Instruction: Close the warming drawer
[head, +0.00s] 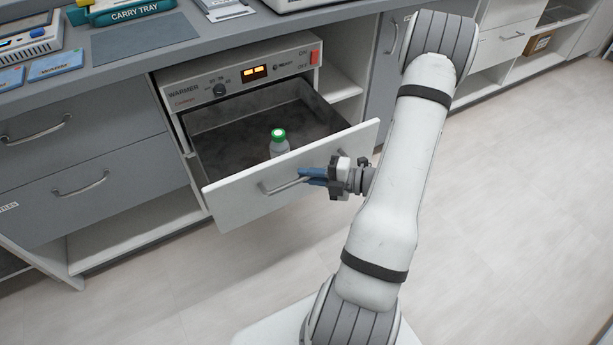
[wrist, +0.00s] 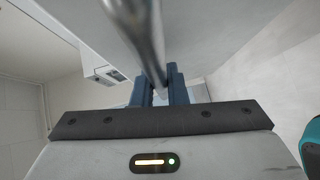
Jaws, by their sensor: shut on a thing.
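The warming drawer (head: 235,204) is pulled well out from under the panel marked WARMER (head: 240,80) in the head view. A bottle with a green cap (head: 279,143) stands upright inside it. The drawer's handle (head: 283,187) is a metal bar on the white front. My gripper (head: 312,176) is shut on this handle near its right part, with its blue fingers around the bar. In the wrist view the handle bar (wrist: 137,40) runs down between the blue fingers (wrist: 160,87). The exact contact of the fingertips is partly hidden.
The worktop (head: 215,36) above holds a mat (head: 145,38), a carry tray (head: 130,12) and devices. Grey drawers (head: 80,185) stand closed at the left. Open shelves (head: 338,82) are right of the warmer. The floor (head: 520,220) at the right is clear.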

